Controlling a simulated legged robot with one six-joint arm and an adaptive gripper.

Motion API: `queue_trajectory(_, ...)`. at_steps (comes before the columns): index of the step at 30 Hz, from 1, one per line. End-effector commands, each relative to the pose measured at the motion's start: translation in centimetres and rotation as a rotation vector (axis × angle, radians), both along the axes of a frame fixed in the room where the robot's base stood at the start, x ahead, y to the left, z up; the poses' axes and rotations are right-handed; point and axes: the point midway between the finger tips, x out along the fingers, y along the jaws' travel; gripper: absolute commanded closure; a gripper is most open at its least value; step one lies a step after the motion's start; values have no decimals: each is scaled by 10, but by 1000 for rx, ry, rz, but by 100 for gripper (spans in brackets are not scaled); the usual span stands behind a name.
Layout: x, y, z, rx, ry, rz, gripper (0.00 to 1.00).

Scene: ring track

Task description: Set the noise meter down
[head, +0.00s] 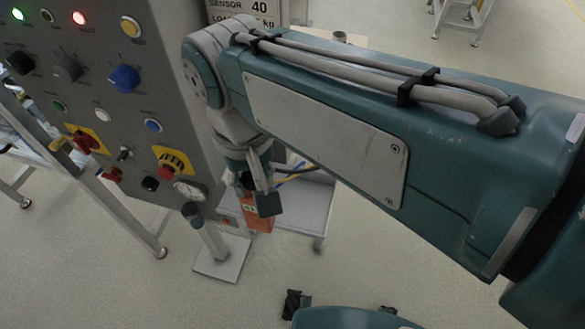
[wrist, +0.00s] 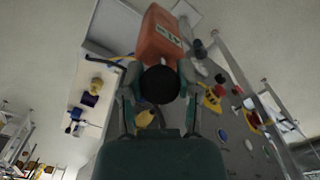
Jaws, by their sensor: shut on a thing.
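The noise meter (head: 258,217) has an orange body, partly hidden behind my gripper (head: 260,192) in the head view. In the wrist view the noise meter (wrist: 158,38) shows its orange body with a label, and a round black end faces the camera. My gripper (wrist: 158,82) is shut on it, with one finger on each side of the black end. The meter appears held in the air, beside the lower edge of the grey control panel and in front of a pale trolley top. I cannot tell its exact height.
The control panel (head: 95,60) with knobs, lights and red buttons stands close at left. A post on a flat base plate (head: 222,262) stands below it. The pale trolley (head: 308,215) is behind the gripper; the wrist view shows a yellow-topped item (wrist: 96,84) there. Open floor lies in front.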

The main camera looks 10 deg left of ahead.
Motion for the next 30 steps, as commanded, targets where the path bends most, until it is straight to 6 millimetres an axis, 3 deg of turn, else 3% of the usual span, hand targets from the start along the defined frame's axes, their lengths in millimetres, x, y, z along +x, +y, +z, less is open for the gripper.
queue_trajectory(11,71,-41,-36,-2,2,-8,100)
queue_trajectory(15,87,-50,-62,-3,4,-5,100)
queue_trajectory(25,110,-61,-95,-2,3,-3,100)
queue_trajectory(30,110,-61,-119,-1,2,0,100)
